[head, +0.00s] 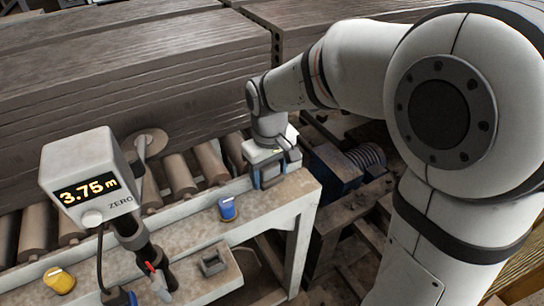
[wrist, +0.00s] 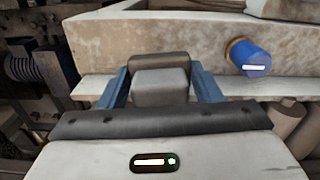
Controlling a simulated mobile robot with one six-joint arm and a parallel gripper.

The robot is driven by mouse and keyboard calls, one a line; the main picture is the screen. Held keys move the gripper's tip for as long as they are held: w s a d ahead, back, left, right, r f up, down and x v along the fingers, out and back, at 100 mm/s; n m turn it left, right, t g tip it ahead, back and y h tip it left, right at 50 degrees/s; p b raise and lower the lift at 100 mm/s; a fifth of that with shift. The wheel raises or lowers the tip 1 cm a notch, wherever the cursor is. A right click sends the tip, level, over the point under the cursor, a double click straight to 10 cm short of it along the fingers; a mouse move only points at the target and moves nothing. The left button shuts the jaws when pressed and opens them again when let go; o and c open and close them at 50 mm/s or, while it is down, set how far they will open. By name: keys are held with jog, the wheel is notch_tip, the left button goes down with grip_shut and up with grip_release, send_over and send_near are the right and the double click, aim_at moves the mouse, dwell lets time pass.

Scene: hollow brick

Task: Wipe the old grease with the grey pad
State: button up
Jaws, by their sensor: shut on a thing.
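My gripper (head: 268,168) is over the right end of the pale conveyor frame. In the wrist view, its blue fingers (wrist: 160,88) are shut on the grey pad (wrist: 161,84), a small block with a darker part behind it. In the head view the pad is mostly hidden by the gripper, and I cannot tell whether it touches the frame. I cannot make out the old grease for certain; the frame top (head: 180,238) has only faint brownish stains.
A blue knob (head: 228,208) and a yellow knob (head: 59,280) sit on the frame. A display box (head: 85,175) reading 3.75 m stands at left. A blue motor (head: 340,170) lies right of the rollers (head: 180,175).

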aim_at(270, 166)
jog(key=shift+r+p, duration=0.85)
jog(key=shift+r, duration=0.65)
jog(key=shift+s+f, duration=0.1)
jog(key=shift+s, duration=0.05)
